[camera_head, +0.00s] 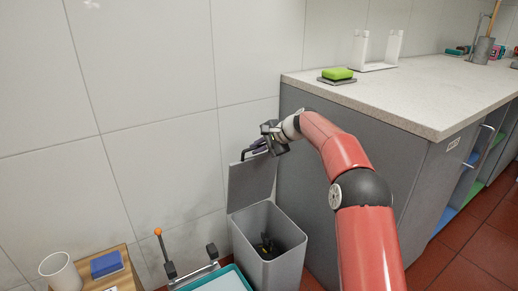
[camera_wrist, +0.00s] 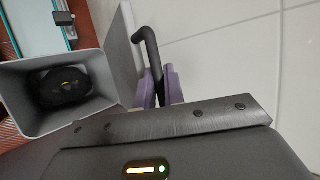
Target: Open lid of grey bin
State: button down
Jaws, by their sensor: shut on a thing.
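The grey bin (camera_head: 283,270) stands on the floor beside the counter, and its mouth is open in both views. Its lid (camera_head: 250,183) is raised and stands nearly upright at the back, by the wall. In the wrist view the lid (camera_wrist: 120,55) shows edge-on beside the bin (camera_wrist: 60,122). A black bent handle (camera_wrist: 148,45) rises by the lid. My gripper (camera_head: 266,143) is above the lid's top edge. In the wrist view its purple fingers (camera_wrist: 164,88) are shut around the handle's lower end; the exact contact is partly hidden.
A dark object (camera_wrist: 62,88) lies in the bin. The grey counter (camera_head: 380,135) is close on the right, with a green sponge (camera_head: 338,73) on top. A teal-edged tray (camera_head: 222,282) and a wooden stand with a blue sponge (camera_head: 106,264) are left. The tiled wall is behind.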

jog(key=c, duration=1.5)
grip_release()
jog(key=v, duration=0.8)
